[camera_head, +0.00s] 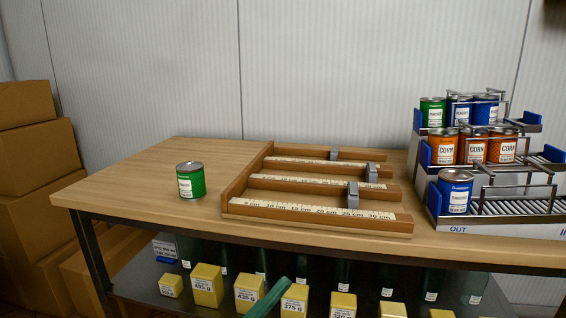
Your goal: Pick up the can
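A green can (191,180) with a white label and a silver lid stands upright on the left part of the wooden table (135,190). Clear tabletop surrounds it, and a wooden measuring rack is close on its right. More cans stand in a tiered rack at the right: a green can (432,112), several blue ones, such as the front blue can (455,191), and orange corn cans (443,147). Neither of my grippers shows in the head view.
The wooden measuring rack (315,228) has ruled lanes and grey sliding stops. The tiered can rack (500,230) fills the table's right end. Yellow weight-marked blocks (207,285) and bottles stand on the shelf below. Cardboard boxes (35,155) are stacked at left.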

